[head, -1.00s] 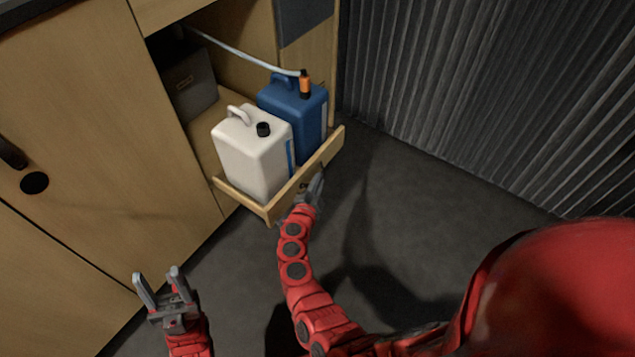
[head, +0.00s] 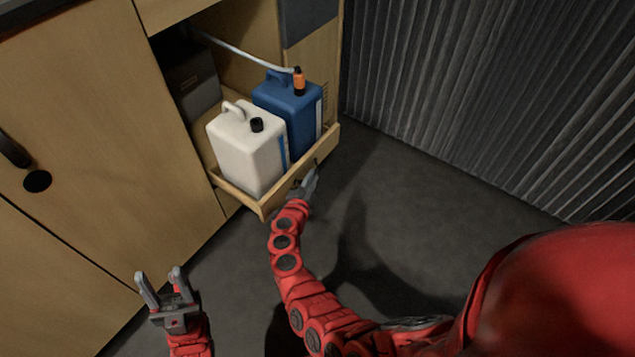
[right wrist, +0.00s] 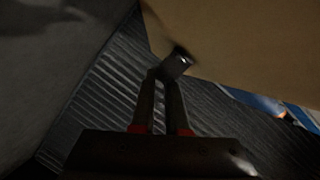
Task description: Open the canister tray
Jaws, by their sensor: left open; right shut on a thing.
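The canister tray (head: 324,147) is a light wooden pull-out tray, standing partly out of the cabinet. A white canister (head: 245,155) with a black cap and a blue canister (head: 304,120) with an orange-and-black cap stand upright in it. My right gripper (head: 305,184) is at the outer face of the tray front, shut on its small handle. In the right wrist view, the fingertips (right wrist: 163,76) meet a small metallic handle (right wrist: 179,62) on the wooden panel; the grip is dark and partly hidden. My left gripper (head: 160,280) is open and empty, low at the left.
The wooden cabinet (head: 90,110) with a dark door handle (head: 14,150) fills the left. A pale hose (head: 245,57) runs to the blue canister's cap. A dark box (head: 190,78) sits behind. A ribbed dark wall (head: 480,90) stands right. Grey floor (head: 400,200) before the tray is clear.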

